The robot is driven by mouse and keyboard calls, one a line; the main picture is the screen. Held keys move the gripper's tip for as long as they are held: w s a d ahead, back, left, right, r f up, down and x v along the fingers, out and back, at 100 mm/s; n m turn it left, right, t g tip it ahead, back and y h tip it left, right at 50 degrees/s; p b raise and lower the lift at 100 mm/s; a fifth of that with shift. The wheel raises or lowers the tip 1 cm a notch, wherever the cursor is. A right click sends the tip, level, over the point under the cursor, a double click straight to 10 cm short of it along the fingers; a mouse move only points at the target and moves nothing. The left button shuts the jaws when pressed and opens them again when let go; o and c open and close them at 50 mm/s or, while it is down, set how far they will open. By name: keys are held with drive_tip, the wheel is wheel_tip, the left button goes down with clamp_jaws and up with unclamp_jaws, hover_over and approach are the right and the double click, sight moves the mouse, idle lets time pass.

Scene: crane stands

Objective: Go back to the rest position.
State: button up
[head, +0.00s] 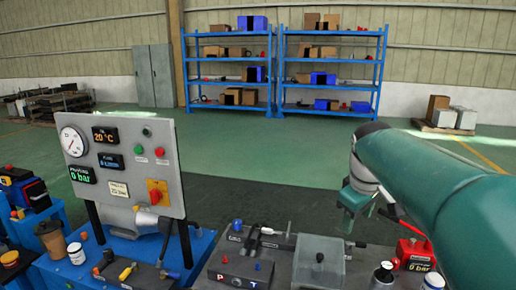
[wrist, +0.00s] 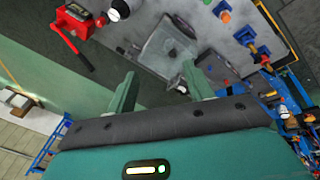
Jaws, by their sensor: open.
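My gripper (head: 357,201) hangs at the end of my green arm on the right of the head view, above the back right of the workbench. In the wrist view my gripper (wrist: 160,90) shows two green fingers spread apart, with nothing between them. Beyond the fingers lies a grey block (wrist: 165,45) with a clear-looking cover, which also shows in the head view (head: 318,262). The fingers look apart from it.
A gauge panel (head: 120,165) stands at the left. A red device with a handle (head: 413,254) sits on the bench at the right, near my arm. Blue shelves (head: 330,75) and open green floor lie behind.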

drive_tip(key=s+a+f+m, duration=0.2)
drive_tip(key=s+f, duration=0.1)
drive_tip(key=s, duration=0.4)
drive_tip(key=s+a+f+m+t, duration=0.1)
drive_tip(key=s+a+f+m, duration=0.1)
drive_tip(key=s, duration=0.5)
drive_tip(key=s+a+f+m+t+y, duration=0.1)
drive_tip(key=s+a+f+m, duration=0.1)
drive_tip(key=s, duration=0.5)
wheel_tip(320, 180, down, 2)
drive_tip(key=shift+s+a+f+m, duration=0.1)
drive_tip(key=shift+s+a+m, duration=0.15)
drive_tip(key=shift+a, duration=0.2)
